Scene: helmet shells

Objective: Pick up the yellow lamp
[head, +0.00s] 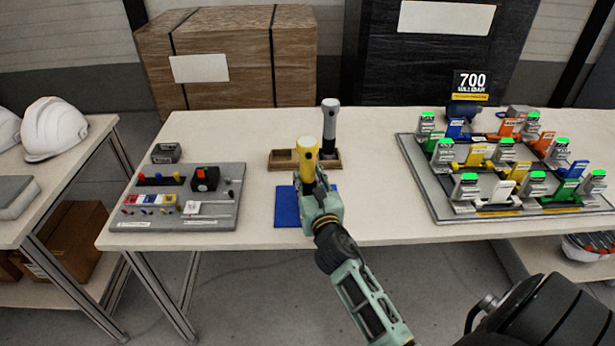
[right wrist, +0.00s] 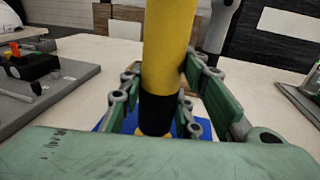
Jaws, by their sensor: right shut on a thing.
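The yellow lamp (head: 307,158) stands upright in the middle of the table, with a pale top in the head view. In the right wrist view the lamp (right wrist: 168,50) is a yellow tube with a black band low down. My right gripper (head: 314,186) is shut on the lamp, with green fingers on both sides of it. The fingers hide part of its lower body. Whether its base touches the blue mat (head: 287,208) cannot be told. My left gripper is not in view.
A grey lamp (head: 330,122) stands in a wooden holder (head: 281,160) just behind. A grey board with small parts (head: 222,214) lies to the left. A rack of coloured clamps (head: 430,200) fills the right side. White helmets (head: 60,130) sit on a side table.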

